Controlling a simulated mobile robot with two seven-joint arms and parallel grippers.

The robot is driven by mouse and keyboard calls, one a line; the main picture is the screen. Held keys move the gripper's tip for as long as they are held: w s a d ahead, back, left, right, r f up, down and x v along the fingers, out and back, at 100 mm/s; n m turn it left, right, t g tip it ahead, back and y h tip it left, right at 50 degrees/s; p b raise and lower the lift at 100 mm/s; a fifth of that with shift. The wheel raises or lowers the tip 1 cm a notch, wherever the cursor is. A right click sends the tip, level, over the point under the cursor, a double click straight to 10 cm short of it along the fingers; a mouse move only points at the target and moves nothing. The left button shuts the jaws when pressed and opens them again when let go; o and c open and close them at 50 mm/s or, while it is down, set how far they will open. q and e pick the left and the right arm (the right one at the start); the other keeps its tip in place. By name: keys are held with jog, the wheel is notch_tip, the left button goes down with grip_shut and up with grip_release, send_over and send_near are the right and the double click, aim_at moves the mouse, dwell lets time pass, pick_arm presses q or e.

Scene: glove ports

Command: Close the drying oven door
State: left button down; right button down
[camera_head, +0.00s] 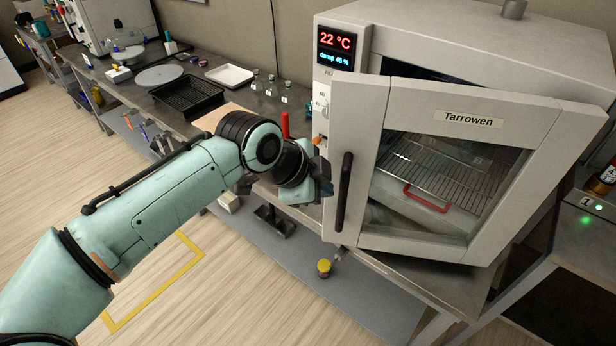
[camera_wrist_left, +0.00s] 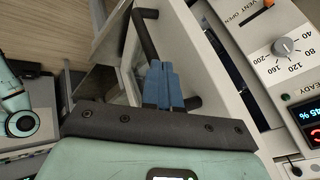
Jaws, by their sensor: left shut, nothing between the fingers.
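The drying oven (camera_head: 470,45) is a pale grey box with a lit display. Its door (camera_head: 360,130), labelled Tarrowen, stands partly open, with a gap at its top edge. The door has a window and a dark vertical handle (camera_head: 343,192) near its left edge. My left gripper (camera_head: 324,188) is just left of the handle, partly hidden by its own wrist. In the left wrist view its blue fingers (camera_wrist_left: 163,84) are together and empty, overlapping the dark handle (camera_wrist_left: 146,35); contact cannot be told. The oven's front with its dial (camera_wrist_left: 283,46) is to the right.
A wire rack (camera_head: 435,165) and a red handle (camera_head: 426,198) show through the window. Left of the oven, the bench holds a black tray (camera_head: 187,97), a white tray (camera_head: 230,75) and small bottles. A yellow-topped object (camera_head: 323,267) is on the lower shelf.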

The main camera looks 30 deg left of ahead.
pick_arm(q)
jog(key=shift+w+a+f+p, duration=0.15)
jog(key=shift+w+a, duration=0.1)
jog(key=shift+w, duration=0.45)
jog(key=shift+w+a+f+p, duration=0.1)
jog(key=shift+w+a+p, duration=0.1)
jog(key=shift+w, duration=0.55)
jog(key=shift+w+a+f+p, duration=0.15)
jog(key=shift+w+a, duration=0.1)
jog(key=shift+w, duration=0.45)
pick_arm(e)
jog(key=shift+w+r, duration=0.15)
jog(key=shift+r, duration=0.3)
pick_arm(q)
jog(key=shift+r, duration=0.1)
